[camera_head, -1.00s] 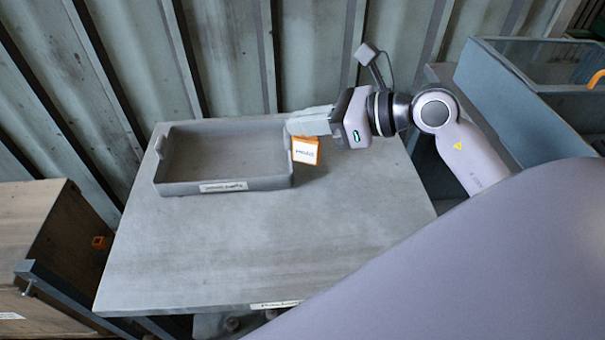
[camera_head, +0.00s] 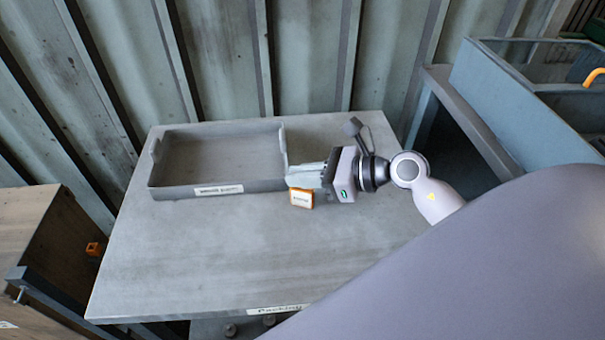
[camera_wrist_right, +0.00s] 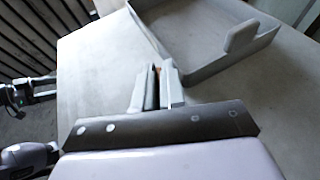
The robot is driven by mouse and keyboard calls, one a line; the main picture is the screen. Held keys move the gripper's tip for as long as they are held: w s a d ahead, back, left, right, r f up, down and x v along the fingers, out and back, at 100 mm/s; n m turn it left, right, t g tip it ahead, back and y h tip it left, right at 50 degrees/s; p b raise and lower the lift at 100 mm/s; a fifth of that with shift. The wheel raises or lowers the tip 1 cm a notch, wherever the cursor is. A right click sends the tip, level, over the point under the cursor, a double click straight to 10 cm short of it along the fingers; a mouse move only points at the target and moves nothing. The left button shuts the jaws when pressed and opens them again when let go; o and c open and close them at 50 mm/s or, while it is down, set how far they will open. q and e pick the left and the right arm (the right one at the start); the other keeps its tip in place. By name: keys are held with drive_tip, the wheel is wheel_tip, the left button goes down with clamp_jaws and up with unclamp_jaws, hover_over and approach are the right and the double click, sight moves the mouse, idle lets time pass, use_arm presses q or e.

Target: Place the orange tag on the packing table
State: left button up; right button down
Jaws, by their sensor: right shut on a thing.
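The orange tag (camera_head: 302,198) has a white label face with dark print. In the head view it hangs at the fingertips of my right gripper (camera_head: 303,179), just right of the grey tray's front right corner. My right gripper is shut on the tag. In the right wrist view, a thin orange edge (camera_wrist_right: 156,69) shows between the fingers (camera_wrist_right: 157,78); the rest is hidden. The packing table (camera_head: 230,260) is a grey top with a label on its front edge. I cannot tell whether the tag touches the tabletop.
A grey open tray (camera_head: 218,189) stands at the table's back left, also in the right wrist view (camera_wrist_right: 235,63). A wooden box (camera_head: 50,240) is at the left. A blue-grey bin (camera_head: 530,110) is at the right. The table's front and middle are bare.

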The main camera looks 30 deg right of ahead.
drive_tip(key=shift+f, duration=0.1)
drive_tip(key=shift+f, duration=0.15)
drive_tip(key=c, duration=1.2)
unclamp_jaws()
drive_tip(key=shift+r, duration=0.25)
drive_tip(key=shift+s+r, duration=0.1)
drive_tip(key=b+v, duration=0.1)
drive_tip(key=v, duration=1.1)
